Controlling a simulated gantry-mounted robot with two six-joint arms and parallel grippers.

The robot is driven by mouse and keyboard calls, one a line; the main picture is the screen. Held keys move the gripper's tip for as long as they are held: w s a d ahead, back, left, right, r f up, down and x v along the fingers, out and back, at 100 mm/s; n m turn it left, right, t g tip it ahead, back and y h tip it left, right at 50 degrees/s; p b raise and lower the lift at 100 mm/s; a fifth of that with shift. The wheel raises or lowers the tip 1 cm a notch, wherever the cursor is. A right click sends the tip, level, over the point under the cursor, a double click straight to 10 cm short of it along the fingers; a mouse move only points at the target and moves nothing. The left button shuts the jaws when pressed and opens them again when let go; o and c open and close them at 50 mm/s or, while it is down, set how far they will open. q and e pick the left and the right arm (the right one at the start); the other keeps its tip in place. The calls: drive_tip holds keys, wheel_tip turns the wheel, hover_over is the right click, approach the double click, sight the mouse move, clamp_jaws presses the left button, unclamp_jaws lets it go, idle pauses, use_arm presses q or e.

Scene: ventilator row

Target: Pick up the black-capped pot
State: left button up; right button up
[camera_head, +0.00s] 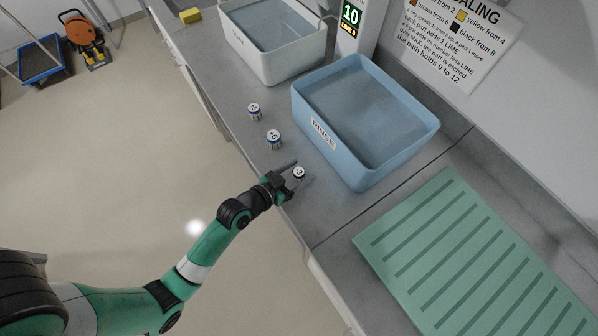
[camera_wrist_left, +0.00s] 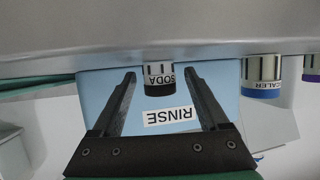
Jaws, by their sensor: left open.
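The black-capped pot (camera_head: 299,173) stands on the grey bench near its front edge. In the left wrist view the pot (camera_wrist_left: 159,76) shows a silver body, a label reading SODA and a black cap. My left gripper (camera_head: 301,171) is open, with one finger on each side of the pot. In the left wrist view the gripper (camera_wrist_left: 159,76) has gaps between both fingers and the pot. My right gripper is not in view.
A blue-capped pot (camera_head: 274,140) and a purple-capped pot (camera_head: 254,111) stand along the bench to the upper left. The blue RINSE tub (camera_head: 318,130) is close behind the pot. A white tub (camera_head: 262,68) and a green ribbed mat (camera_head: 440,250) are farther off.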

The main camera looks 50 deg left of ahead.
sight(298, 173)
use_arm(q)
clamp_jaws()
idle(0.4)
drive_tip(key=shift+r, duration=0.1)
drive_tip(key=shift+r, duration=0.3)
wheel_tip(298, 173, up, 3)
drive_tip(key=shift+s+d+r, duration=0.1)
drive_tip(key=shift+s, duration=0.05)
drive_tip(key=s+d+r+p, duration=0.2)
drive_tip(key=s+d+r, duration=0.4)
drive_tip(key=s+r, duration=0.3)
drive_tip(key=shift+s+p, duration=0.4)
drive_tip(key=shift+s, duration=1.25)
